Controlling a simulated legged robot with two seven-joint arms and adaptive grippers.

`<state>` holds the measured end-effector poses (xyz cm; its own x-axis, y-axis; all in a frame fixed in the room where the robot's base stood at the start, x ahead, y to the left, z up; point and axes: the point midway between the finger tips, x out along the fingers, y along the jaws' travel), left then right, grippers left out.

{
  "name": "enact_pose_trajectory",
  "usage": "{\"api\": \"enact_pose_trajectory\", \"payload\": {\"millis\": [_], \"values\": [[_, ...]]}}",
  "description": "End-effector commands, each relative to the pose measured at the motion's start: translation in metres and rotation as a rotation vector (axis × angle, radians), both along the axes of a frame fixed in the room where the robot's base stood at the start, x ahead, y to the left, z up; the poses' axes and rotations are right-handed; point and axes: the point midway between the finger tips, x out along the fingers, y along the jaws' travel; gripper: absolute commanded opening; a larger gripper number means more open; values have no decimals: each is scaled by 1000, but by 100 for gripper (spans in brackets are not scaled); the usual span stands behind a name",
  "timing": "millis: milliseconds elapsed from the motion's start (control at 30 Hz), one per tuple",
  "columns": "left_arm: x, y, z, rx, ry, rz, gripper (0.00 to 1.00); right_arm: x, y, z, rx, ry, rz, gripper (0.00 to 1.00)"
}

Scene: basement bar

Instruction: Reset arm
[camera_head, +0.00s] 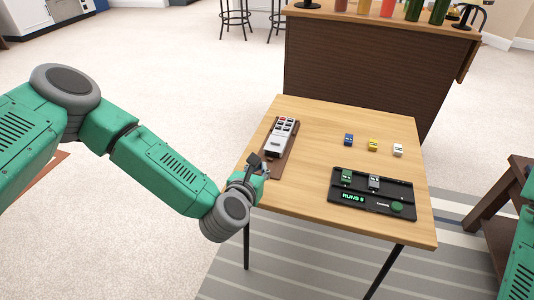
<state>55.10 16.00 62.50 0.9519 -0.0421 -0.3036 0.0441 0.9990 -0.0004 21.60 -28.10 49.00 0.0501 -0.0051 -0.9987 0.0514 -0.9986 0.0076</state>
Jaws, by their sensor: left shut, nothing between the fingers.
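My left arm comes in from the left, and my left gripper (258,169) is at the left edge of the wooden table (305,196). The gripper is shut with nothing seen in it. It is close to the near end of a brown tray (285,169) that carries a white box-like device (281,139) with several dark and red parts on top. I cannot tell whether the gripper touches the tray. Part of my right arm shows at the lower right edge; its gripper is out of view.
A black panel (347,208) with a lit green display holds a green toy car (346,177) and a grey toy car (374,183). Blue (348,140), yellow (373,146) and white (397,150) toy cars stand behind it. A bar counter (350,69) with bottles stands beyond the table.

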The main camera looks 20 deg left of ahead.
Motion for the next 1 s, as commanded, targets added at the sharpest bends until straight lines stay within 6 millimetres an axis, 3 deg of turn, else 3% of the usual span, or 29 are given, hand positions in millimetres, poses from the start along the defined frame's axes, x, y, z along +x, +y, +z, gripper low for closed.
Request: {"api": "enact_pose_trajectory", "payload": {"millis": [233, 333, 467, 567, 667, 800, 1000], "values": [[-8, -4, -1, 32, 11, -28, 0, 0, 0, 3, 0, 1, 0, 40], [-27, -20, -8, 168, 51, -148, 0, 0, 0, 10, 0, 1, 0, 40], [-78, -44, -28, 519, 126, -465, 0, 0, 0, 28, 0, 1, 0, 40], [-130, -49, -45, 845, 161, -780, 0, 0, 0, 42, 0, 0, 0, 40], [-181, -36, -59, 1153, 165, -1106, 0, 0, 0, 56, 0, 0, 0, 40], [-248, 7, -65, 1528, 126, -1586, 0, 0, 0, 75, 0, 0, 0, 40], [-311, 82, -49, 1843, 13, -2183, 0, 0, 0, 94, 0, 0, 0, 40]]}}
